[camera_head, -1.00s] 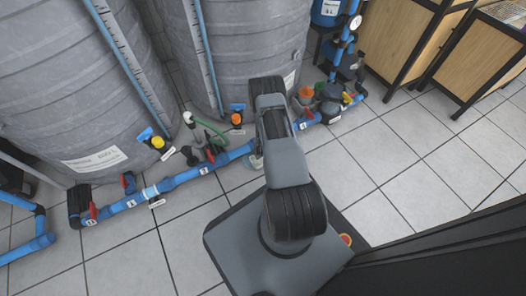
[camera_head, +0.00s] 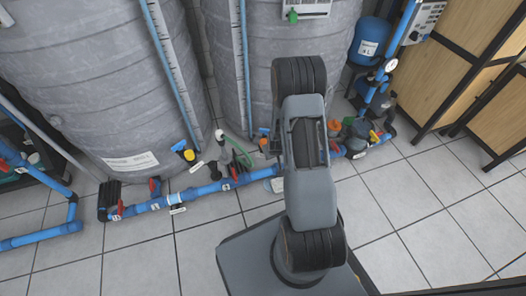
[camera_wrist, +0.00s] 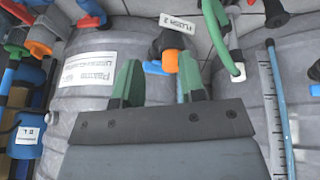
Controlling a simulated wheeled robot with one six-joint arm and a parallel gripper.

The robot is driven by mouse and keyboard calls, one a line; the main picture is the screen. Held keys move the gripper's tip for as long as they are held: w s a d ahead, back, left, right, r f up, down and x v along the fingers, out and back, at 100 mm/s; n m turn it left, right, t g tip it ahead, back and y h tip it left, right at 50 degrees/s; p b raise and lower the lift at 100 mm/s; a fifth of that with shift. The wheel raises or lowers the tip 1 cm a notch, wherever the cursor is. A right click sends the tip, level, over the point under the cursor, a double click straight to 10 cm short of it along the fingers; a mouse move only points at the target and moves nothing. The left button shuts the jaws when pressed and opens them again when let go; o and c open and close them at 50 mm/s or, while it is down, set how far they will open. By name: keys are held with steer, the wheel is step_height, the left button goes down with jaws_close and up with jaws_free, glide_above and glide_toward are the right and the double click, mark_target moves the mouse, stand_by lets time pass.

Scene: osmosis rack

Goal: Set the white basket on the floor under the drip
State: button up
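I cannot make out a white basket for certain in either view. A small pale object (camera_head: 276,184) lies on the floor by the blue pipe in the head view, partly hidden by my arm; I cannot tell what it is. No falling drops are visible. In the wrist view my gripper (camera_wrist: 158,75) has two green fingers standing apart with nothing held between them. An orange valve knob (camera_wrist: 163,60) and a grey tank show beyond the fingers. In the head view my arm rises upward and I cannot clearly see the gripper.
Large grey tanks (camera_head: 100,80) stand at the back. A blue pipe (camera_head: 200,190) with red-handled valves runs low along their front. A blue vessel (camera_head: 369,42) and wooden cabinets (camera_head: 470,60) stand at the right. Tiled floor (camera_head: 420,220) is clear at the front right.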

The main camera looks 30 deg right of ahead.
steer(key=s+a+r, duration=0.1)
steer(key=a+r, duration=0.2)
steer(key=r, duration=0.4)
steer(key=s+a+r+y, duration=0.1)
steer(key=a+r, duration=0.2)
steer(key=r, duration=0.3)
steer(key=s+a+r, duration=0.2)
steer(key=a+r, duration=0.1)
steer(key=r, duration=0.4)
steer(key=s+a+r+g, duration=0.1)
steer(key=s+a+r, duration=0.4)
steer(key=s+r, duration=0.4)
steer(key=shift+s+r+n+g+y, duration=0.3)
steer(key=shift+s+n, duration=0.1)
steer(key=shift+s, duration=0.85)
steer(key=shift+a+r, duration=0.1)
